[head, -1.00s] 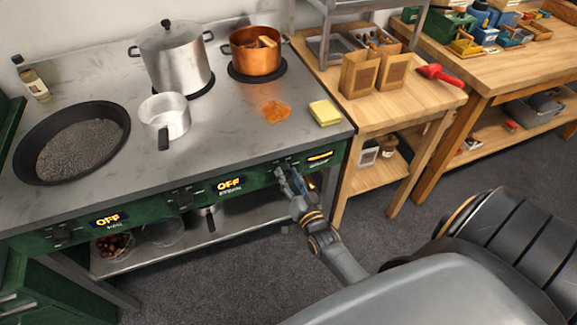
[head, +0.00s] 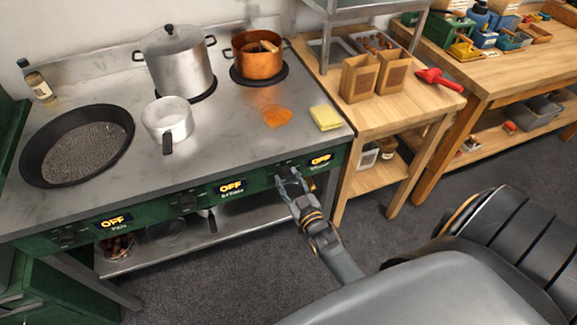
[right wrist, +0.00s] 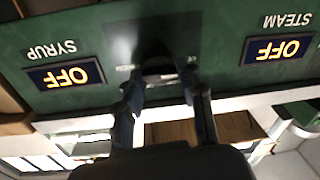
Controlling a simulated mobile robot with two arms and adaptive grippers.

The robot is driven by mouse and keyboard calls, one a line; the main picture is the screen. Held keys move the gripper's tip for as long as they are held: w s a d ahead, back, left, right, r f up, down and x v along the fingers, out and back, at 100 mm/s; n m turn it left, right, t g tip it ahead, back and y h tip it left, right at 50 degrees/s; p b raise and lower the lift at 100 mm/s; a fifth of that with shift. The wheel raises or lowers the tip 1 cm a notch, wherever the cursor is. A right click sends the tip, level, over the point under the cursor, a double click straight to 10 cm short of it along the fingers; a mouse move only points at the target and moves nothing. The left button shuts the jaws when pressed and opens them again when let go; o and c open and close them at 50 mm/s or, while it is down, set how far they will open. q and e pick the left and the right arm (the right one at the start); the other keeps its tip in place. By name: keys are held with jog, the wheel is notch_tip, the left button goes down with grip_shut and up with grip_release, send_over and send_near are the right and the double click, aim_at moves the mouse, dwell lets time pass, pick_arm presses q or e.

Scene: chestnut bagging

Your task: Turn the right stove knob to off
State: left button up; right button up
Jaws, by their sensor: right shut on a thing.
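The green stove front carries displays and dark knobs. The right display (head: 320,160), labelled SYRUP in the right wrist view (right wrist: 66,76), reads OFF. The middle STEAM display (head: 231,187) and the left PAN display (head: 113,222) also read OFF. My right gripper (head: 292,181) is at the right knob on the stove front, its two fingers on either side of it. In the right wrist view the right knob (right wrist: 158,68) is dark, between the fingertips and partly hidden by them. The gripper is shut on it. My left gripper is not in view.
A copper pot (head: 258,58), a large lidded pot (head: 177,62), a small saucepan (head: 167,118) and a wide black pan (head: 76,145) stand on the stove. A yellow sponge (head: 325,117) lies near its right edge. A wooden table (head: 400,110) with paper bags stands to the right.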

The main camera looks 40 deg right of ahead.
jog(key=shift+f, duration=0.15)
dwell(0.3)
jog(key=o, duration=1.1)
jog(key=shift+d, duration=0.1)
jog(key=shift+o, duration=0.2)
jog(key=s+a, duration=0.2)
jog(key=s, duration=1)
jog(key=s+a+f+n+g+y, duration=0.1)
jog(key=s+a+f+g, duration=0.35)
jog(key=f, duration=0.75)
jog(key=s+a+f+g+y, duration=0.25)
jog(key=s+f+g, duration=0.2)
jog(key=f, duration=0.65)
jog(key=s+f+g, duration=0.4)
jog(key=s+f, duration=0.2)
jog(key=s, duration=0.5)
jog(key=s+f+n+g, duration=0.1)
jog(key=s+f+g, duration=0.2)
jog(key=s+f, duration=0.4)
jog(key=s, duration=0.4)
jog(key=shift+s+f+g+h, duration=0.15)
jog(key=shift+s+g+h, duration=0.1)
jog(key=shift+g+h, duration=0.15)
